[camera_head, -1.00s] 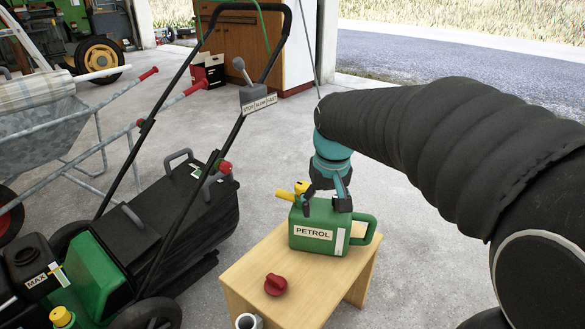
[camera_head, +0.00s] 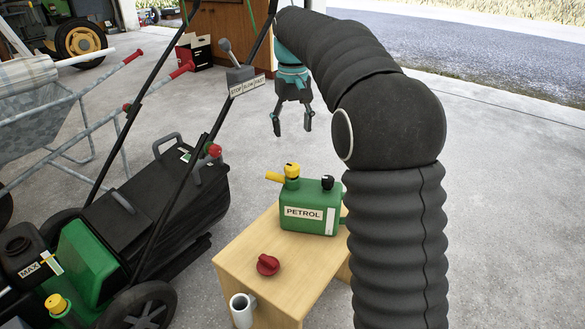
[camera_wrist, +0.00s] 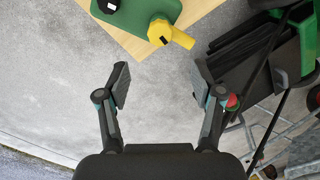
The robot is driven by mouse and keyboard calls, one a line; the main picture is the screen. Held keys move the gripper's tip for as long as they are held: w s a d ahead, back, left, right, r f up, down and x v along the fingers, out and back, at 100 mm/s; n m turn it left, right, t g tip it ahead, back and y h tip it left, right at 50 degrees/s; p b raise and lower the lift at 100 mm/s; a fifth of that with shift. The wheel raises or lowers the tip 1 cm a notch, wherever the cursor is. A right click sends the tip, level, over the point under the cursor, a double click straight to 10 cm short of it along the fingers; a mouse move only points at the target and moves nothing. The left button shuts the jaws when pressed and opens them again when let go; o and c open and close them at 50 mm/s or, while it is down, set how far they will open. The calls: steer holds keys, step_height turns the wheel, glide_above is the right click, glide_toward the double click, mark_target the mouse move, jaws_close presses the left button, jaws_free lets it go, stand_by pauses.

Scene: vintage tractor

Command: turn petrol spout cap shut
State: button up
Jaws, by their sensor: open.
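The green petrol can (camera_head: 311,211) stands upright on a small wooden table and is labelled PETROL. Its yellow spout cap (camera_head: 292,171) sits on top at the left, with a yellow spout (camera_head: 274,177) pointing left. A black cap (camera_head: 327,182) is on top at the right. My gripper (camera_head: 292,128) is open and empty, fingers pointing down, in the air above and behind the can, apart from it. In the wrist view, the yellow cap (camera_wrist: 160,32) and part of the green can (camera_wrist: 140,12) show at the top, beyond my open fingers (camera_wrist: 160,85).
A wheelbarrow (camera_head: 50,130) is farther left. Concrete floor (camera_head: 500,220) is clear at right.

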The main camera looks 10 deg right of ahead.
mark_target(293, 167)
step_height(293, 167, down, 13)
steer(key=shift+r+b, duration=0.15)
steer(key=shift+b, duration=1)
steer(key=shift+c, duration=0.3)
steer(key=c, duration=1.1)
